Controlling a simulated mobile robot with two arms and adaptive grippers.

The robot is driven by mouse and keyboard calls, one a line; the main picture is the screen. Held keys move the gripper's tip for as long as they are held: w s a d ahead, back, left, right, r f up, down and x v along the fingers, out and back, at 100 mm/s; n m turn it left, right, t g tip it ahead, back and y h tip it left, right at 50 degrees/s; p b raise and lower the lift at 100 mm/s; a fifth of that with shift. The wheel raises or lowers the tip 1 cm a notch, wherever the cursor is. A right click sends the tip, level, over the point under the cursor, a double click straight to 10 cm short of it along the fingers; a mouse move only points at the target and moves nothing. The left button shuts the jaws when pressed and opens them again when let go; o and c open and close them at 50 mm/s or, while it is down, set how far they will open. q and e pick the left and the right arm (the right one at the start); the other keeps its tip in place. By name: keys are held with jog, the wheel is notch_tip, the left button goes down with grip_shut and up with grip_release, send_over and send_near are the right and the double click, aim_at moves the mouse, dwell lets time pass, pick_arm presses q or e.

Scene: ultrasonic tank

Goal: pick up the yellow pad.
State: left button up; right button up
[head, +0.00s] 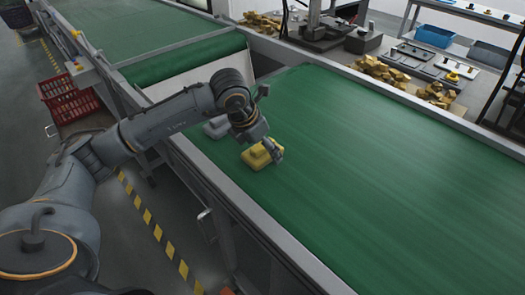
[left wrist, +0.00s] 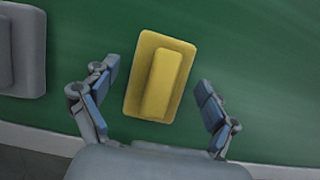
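The yellow pad (head: 259,155) lies on the green conveyor belt, near its left edge in the head view. In the left wrist view the pad (left wrist: 158,78) is a flat yellow plate with a raised bar along its middle. My left gripper (head: 271,149) is over the pad in the head view. In the left wrist view the fingers of my left gripper (left wrist: 155,100) are spread wide on both sides of the pad, with gaps to it. Nothing is held between them. My right gripper is not in view.
A grey pad (head: 216,127) lies beside the yellow one, partly behind my arm; it also shows in the left wrist view (left wrist: 22,50). A metal rail (head: 230,200) edges the belt (head: 380,170). The belt to the right is clear. A red crate (head: 68,98) stands left.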

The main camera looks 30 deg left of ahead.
pick_arm(q)
jog(key=c, duration=1.2)
jog(key=shift+o, duration=0.2)
jog(key=shift+r, duration=0.1)
jog(key=shift+r, duration=0.2)
notch_tip(320, 180, up, 2)
jog(key=shift+w+r+b, duration=0.1)
jog(key=shift+b, duration=0.6)
jog(key=a+r, duration=0.1)
jog(key=s+a+r, duration=0.1)
jog(key=r, duration=0.1)
jog(key=s+a+r+b, duration=0.1)
jog(key=r, duration=0.1)
jog(key=shift+s+a+r, duration=0.2)
jog(key=shift+s+a, duration=0.05)
jog(key=shift+a, duration=0.1)
jog(key=s+a+r+b, duration=0.2)
jog(key=s+a+r, duration=0.3)
jog(key=a, duration=0.3)
jog(key=shift+s, duration=0.3)
